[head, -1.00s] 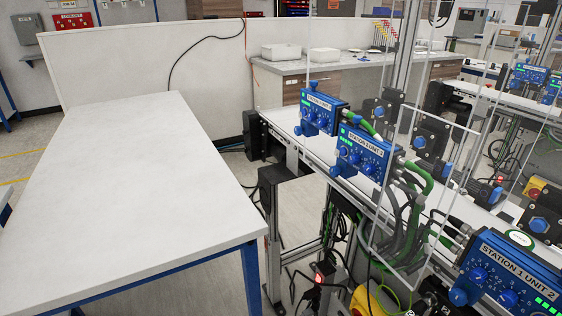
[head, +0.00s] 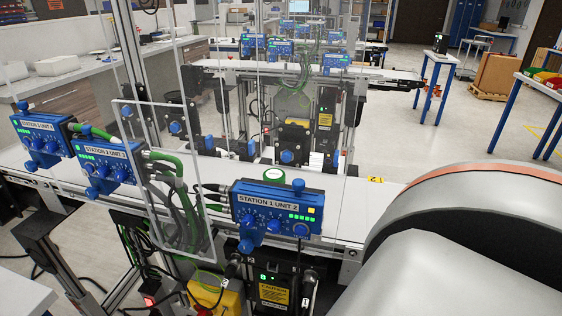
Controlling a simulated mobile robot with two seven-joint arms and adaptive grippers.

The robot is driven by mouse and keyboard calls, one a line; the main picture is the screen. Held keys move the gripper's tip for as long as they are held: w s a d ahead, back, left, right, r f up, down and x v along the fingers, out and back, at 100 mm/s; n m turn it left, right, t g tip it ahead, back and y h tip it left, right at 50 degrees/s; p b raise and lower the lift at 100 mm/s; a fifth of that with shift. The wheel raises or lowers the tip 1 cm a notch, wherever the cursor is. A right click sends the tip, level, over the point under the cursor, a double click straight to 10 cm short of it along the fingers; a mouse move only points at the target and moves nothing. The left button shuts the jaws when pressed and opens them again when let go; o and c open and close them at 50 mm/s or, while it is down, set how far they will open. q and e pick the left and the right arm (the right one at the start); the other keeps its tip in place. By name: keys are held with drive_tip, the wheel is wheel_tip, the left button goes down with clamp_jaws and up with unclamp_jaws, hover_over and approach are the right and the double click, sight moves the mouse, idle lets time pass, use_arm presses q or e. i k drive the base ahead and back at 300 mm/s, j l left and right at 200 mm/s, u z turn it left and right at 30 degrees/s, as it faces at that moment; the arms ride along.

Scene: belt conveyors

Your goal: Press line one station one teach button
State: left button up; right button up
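Three blue control units sit along the near conveyor. The unit labelled "STATION 1 UNIT 2" (head: 277,217) is nearest, just right of the middle, with knobs, green lights and a small yellow square (head: 314,211) at its upper right. Two more blue units stand to the left: one (head: 104,164) near the clear panel and one (head: 42,137) at the far left. Their labels start with "STATION 1" but their unit numbers are too small to read surely. I cannot tell which control is the teach button. Neither of my grippers is in view.
A clear panel (head: 160,110) stands in front of the left part of the near conveyor (head: 340,205). Green and grey cables hang beside it. A second conveyor (head: 375,75) is behind. My own arm fills the lower right. Open floor lies at the right back.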

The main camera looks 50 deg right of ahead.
sight(300, 230)
drive_tip(key=k, duration=0.9)
drive_tip(key=k+z, duration=0.1)
drive_tip(key=z, duration=0.3)
drive_tip(key=k+z, duration=0.1)
drive_tip(key=z, duration=0.35)
drive_tip(key=l+z, duration=0.1)
drive_tip(key=z, duration=0.3)
drive_tip(key=i+j+z, duration=0.1)
drive_tip(key=j+z, duration=0.25)
drive_tip(key=j, duration=0.45)
drive_tip(key=i+j, duration=0.6)
